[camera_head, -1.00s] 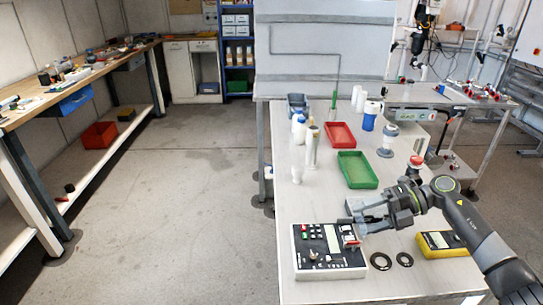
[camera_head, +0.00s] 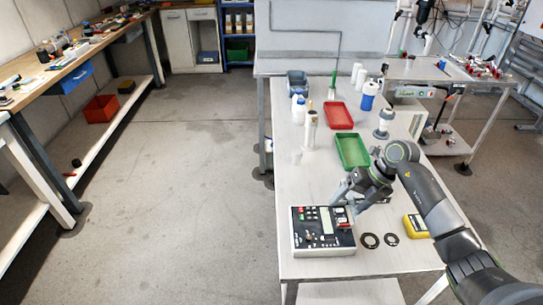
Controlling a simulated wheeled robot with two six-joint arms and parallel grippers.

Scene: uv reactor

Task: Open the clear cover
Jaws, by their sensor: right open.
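A white-and-black control box (camera_head: 312,248) with buttons and a small display lies on the near end of the table. A small red part shows at its upper right, by my gripper tips. I cannot clearly make out the clear cover, or whether it is open or shut. My right gripper (camera_head: 345,206) is open, tilted down and left, with its fingertips at the box's upper right corner. I cannot tell whether they touch it. My left gripper is not in view.
Two black rings (camera_head: 370,241) and a yellow meter (camera_head: 415,226) lie right of the box. A green tray (camera_head: 352,152), a red tray (camera_head: 339,115) and several bottles stand farther back on the table (camera_head: 290,185). The table's left side near the box is clear.

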